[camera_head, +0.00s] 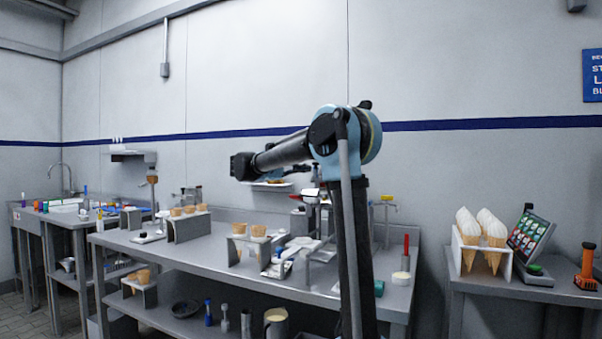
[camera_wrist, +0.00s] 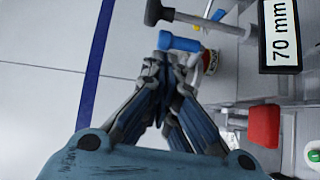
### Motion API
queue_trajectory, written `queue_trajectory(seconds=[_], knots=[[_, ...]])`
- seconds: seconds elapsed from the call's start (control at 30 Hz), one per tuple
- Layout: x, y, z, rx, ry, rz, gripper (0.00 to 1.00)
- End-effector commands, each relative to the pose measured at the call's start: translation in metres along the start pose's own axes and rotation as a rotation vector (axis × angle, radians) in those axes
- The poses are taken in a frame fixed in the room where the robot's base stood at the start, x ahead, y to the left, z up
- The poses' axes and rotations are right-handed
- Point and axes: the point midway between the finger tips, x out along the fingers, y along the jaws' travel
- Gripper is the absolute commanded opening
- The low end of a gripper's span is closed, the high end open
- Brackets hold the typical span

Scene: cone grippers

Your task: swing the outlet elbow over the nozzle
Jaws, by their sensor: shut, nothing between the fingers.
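My gripper (camera_wrist: 165,68) is shut and empty in the wrist view, its fingertips drawn together. A short blue cylindrical piece (camera_wrist: 180,42) lies just beyond the fingertips. It may be the outlet elbow, but I cannot tell, nor whether the fingers touch it. A grey bar with a black knob (camera_wrist: 153,12) runs past it at the top. I cannot make out the nozzle for certain in either view. In the head view my arm hides part of the equipment at the middle of the counter, and I cannot clearly make out the gripper there.
The wrist view also shows a black "70 mm" label (camera_wrist: 281,36) and a red block (camera_wrist: 264,126) at the right. In the head view, the steel counter (camera_head: 205,254) carries cone stands. A white cone holder (camera_head: 482,262) stands on the right table.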

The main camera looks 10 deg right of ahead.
Motion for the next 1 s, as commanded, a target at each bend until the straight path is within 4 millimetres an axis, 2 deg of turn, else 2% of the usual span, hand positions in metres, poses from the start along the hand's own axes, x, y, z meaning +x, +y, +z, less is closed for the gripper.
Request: queue_trajectory(seconds=[0.53, 1.0], knots=[[0.010, 0.001, 0.011, -0.004, 0.108, -0.004, 0.00], [0.007, 0.001, 0.008, -0.004, 0.110, -0.004, 0.00]])
